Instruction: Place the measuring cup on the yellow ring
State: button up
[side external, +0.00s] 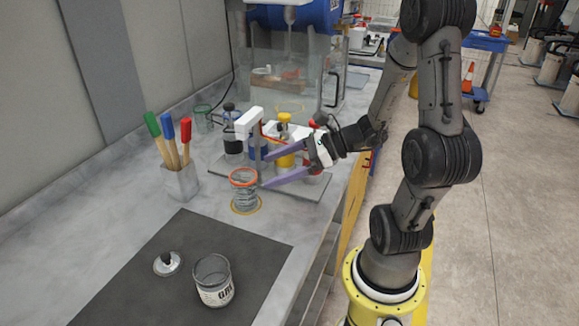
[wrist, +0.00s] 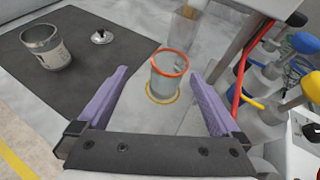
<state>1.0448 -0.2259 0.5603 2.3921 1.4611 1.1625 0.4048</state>
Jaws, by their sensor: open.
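The clear measuring cup (side external: 244,192) has a red rim and stands upright on the yellow ring (side external: 247,212). In the wrist view the cup (wrist: 167,78) is ahead of my gripper, and part of the yellow ring (wrist: 163,101) shows around its foot. My gripper (side external: 266,170) has purple fingers and is open and empty, on the right side of the cup in the side view. In the wrist view its two fingers (wrist: 158,74) point toward the cup, one on each side of the line to it. The cup's lower side is partly hidden by glare and its own walls.
A dark mat (side external: 150,262) holds a labelled can (side external: 214,284) and a lid with a knob (side external: 167,263). A holder (side external: 181,183) with coloured-handled tools stands left of the cup. A stand with a white head (side external: 249,122) and yellow-topped bottle (side external: 284,145) are behind.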

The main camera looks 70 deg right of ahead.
jog(key=s+a+r+n+g+y, duration=0.1)
jog(key=s+a+n+g, duration=0.65)
jog(key=a+n, duration=0.55)
jog(key=s+d+r+n+h, duration=0.2)
jog(key=r+n+h, duration=0.1)
jog(key=n, duration=0.5)
jog(key=s+d+r+n+t+h, duration=0.1)
jog(key=d+r+n+h, duration=0.2)
jog(key=n, duration=0.6)
jog(key=shift+s+d+h, duration=0.2)
jog(key=shift+s+h, duration=0.2)
